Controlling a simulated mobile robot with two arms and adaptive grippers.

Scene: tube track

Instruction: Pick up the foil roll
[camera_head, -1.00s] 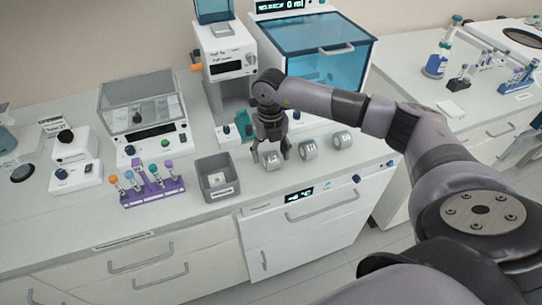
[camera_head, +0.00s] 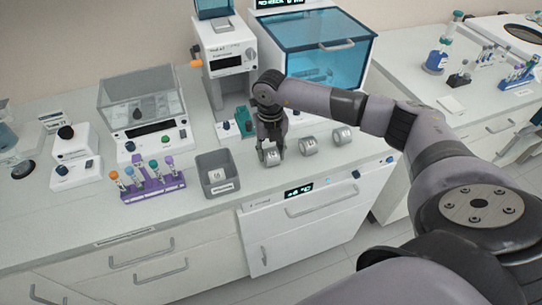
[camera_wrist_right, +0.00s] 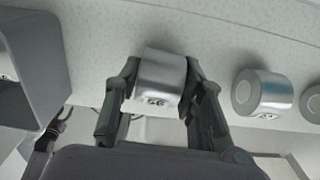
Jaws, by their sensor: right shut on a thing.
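Several silver foil rolls are in a row on the bench near its front edge. The leftmost foil roll (camera_head: 270,156) is between the fingers of my right gripper (camera_head: 270,154), which is shut on it. In the right wrist view my right gripper (camera_wrist_right: 160,90) has a finger against each side of this foil roll (camera_wrist_right: 160,78), which has a small printed label. The middle foil roll (camera_head: 308,146) and the right foil roll (camera_head: 342,136) stand apart to the right. The middle one also shows in the right wrist view (camera_wrist_right: 264,93). My left gripper is not in view.
A grey open bin (camera_head: 216,175) stands just left of the gripper. A purple tube rack (camera_head: 152,187) is further left. A white dispensing machine (camera_head: 226,70) and a blue-lidded cabinet (camera_head: 318,55) stand behind.

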